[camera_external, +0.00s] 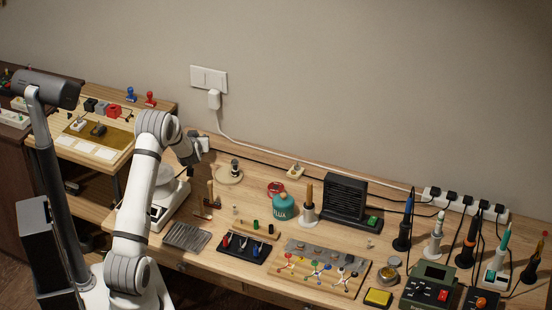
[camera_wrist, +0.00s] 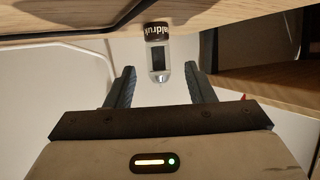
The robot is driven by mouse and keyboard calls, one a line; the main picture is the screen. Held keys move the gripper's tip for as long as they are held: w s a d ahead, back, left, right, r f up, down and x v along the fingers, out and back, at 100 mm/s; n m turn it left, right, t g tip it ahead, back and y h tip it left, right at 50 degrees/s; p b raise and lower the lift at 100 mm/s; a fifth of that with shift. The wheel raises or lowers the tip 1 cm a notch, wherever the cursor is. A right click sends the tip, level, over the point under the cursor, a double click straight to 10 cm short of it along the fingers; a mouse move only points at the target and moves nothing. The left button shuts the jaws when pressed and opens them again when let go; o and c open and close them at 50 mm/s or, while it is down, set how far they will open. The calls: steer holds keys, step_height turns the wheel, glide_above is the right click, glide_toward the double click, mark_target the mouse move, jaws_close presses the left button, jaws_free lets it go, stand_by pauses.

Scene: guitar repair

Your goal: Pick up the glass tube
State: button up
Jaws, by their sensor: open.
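The glass tube (camera_wrist: 160,68) shows in the wrist view, clear with a dark band inside and a black end with white lettering. Its black end is up against the wooden surface at the top of that picture. My gripper (camera_wrist: 161,76) is open, with one dark finger on each side of the tube and visible gaps between. The tube's clear end lies between the fingertips; contact is not visible. In the external view my gripper (camera_external: 191,150) is over the back left of the workbench, and I cannot make out the tube there.
The workbench (camera_external: 225,210) holds a scale (camera_external: 165,205), a metal ribbed plate (camera_external: 187,236), a green flux bottle (camera_external: 286,209) and several soldering tools at right. A side shelf with a tan board (camera_external: 95,150) stands at left. The wall is close behind.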

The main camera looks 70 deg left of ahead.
steer(key=shift+x, duration=1.6)
steer(key=c, duration=0.9)
steer(key=shift+o, duration=0.2)
